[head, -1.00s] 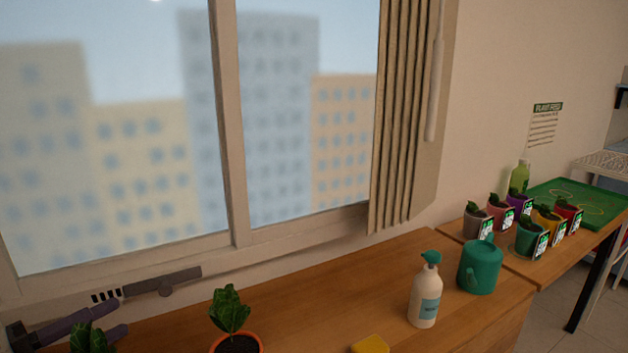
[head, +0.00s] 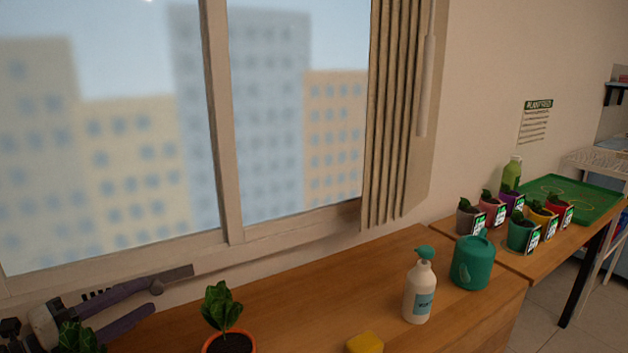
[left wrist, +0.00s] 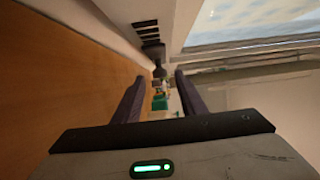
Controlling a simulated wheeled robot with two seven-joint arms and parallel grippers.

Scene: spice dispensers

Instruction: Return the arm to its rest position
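My left gripper (head: 152,296) is at the lower left of the head view, in front of the window sill and above the back of the wooden bench. Its two dark purple fingers are spread apart. It also shows in the left wrist view (left wrist: 160,76), open with nothing held between the fingers. The green and yellow shapes seen between them there look like distant things. My right gripper is in neither view.
A leafy plant in an orange pot (head: 228,340) stands right of the gripper; another plant (head: 78,338) is below it.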

